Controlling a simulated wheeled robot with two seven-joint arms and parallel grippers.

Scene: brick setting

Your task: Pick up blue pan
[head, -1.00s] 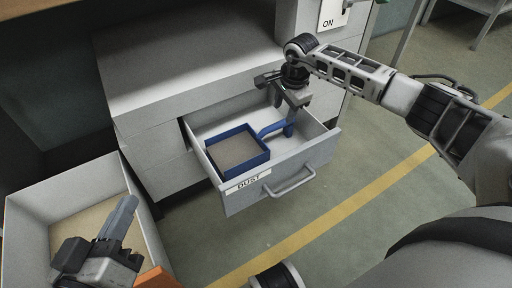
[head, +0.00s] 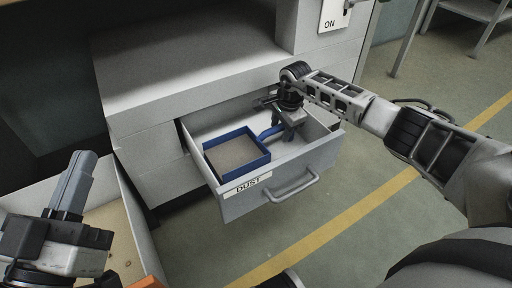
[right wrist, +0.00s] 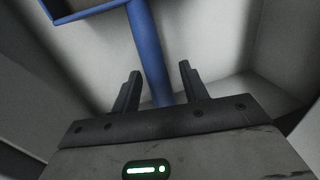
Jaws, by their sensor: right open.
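The blue pan (head: 238,154) is a square, blue-rimmed tray with a grey-brown inside, lying in the open drawer labelled DUST (head: 262,190). Its blue handle (head: 269,133) extends to the right toward my right gripper (head: 283,122). In the right wrist view the handle (right wrist: 150,50) passes between the two open fingers (right wrist: 160,92), with a finger on each side and visible gaps. The pan's rim (right wrist: 85,13) shows at the upper left there. My left gripper (head: 75,180) is at the lower left, away from the drawer; its fingertips look close together, but their opening is unclear.
A light bin with a sandy bottom (head: 122,225) stands at the lower left, under my left gripper. The grey cabinet (head: 190,60) rises behind the drawer. The drawer's walls surround the pan. A drawer handle (head: 292,187) sticks out in front. Green floor with a yellow line is clear at right.

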